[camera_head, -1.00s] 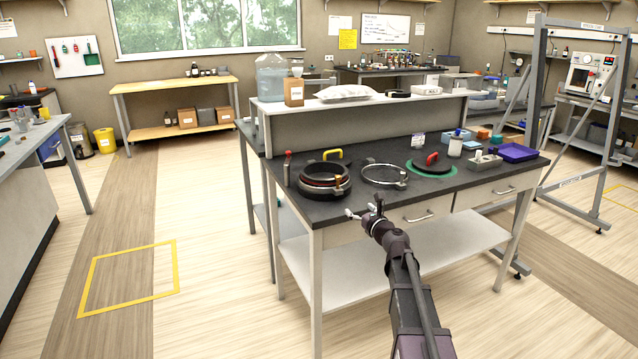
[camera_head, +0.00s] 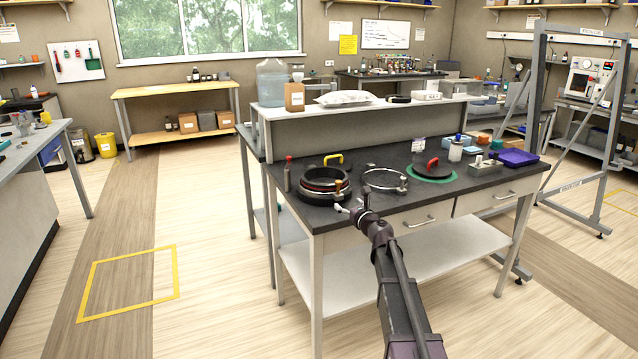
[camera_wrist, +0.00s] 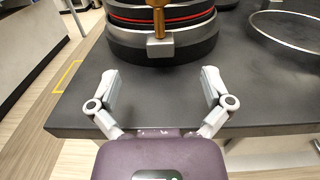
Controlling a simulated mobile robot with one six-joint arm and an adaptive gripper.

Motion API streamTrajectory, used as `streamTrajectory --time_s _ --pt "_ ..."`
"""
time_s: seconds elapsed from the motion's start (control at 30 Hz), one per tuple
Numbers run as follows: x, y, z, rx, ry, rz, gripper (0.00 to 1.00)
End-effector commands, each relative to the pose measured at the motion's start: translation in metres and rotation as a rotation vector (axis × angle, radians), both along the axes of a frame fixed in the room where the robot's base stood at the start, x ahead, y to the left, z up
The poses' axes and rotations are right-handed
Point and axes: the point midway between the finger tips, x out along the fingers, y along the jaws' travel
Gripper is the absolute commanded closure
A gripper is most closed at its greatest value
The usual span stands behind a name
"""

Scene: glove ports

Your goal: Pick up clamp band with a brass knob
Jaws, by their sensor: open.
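A dark ring stack (camera_head: 322,180) with a red band in it stands at the left front of the black bench top. A brass knob (camera_head: 338,185) rises at its front side. In the wrist view the brass knob (camera_wrist: 159,20) sits on a grey metal block (camera_wrist: 160,48) of the clamp band (camera_wrist: 124,47), which wraps the base of the stack. My gripper (camera_head: 352,201) is open and empty at the bench's front edge. In the wrist view its fingers (camera_wrist: 159,78) are spread either side of the knob's line, short of the block and apart from it.
A thin silver ring (camera_head: 371,189) lies right of the stack. Further right are a black disc with a red handle (camera_head: 433,168) on a green ring, a white bottle (camera_head: 455,152) and a purple tray (camera_head: 517,157). A raised shelf (camera_head: 350,110) runs behind.

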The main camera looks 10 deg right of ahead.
Motion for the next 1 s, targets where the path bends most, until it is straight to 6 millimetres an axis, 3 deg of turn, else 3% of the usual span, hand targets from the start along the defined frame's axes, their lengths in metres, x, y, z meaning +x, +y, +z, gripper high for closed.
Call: streamTrajectory --time_s 0.13,0.63,1.0 --pt "0.011 0.004 0.000 0.000 0.000 0.001 0.00" --pt "0.017 0.005 0.000 0.000 0.000 0.001 0.00" --pt "0.055 0.017 -0.001 0.000 0.000 0.000 0.00"
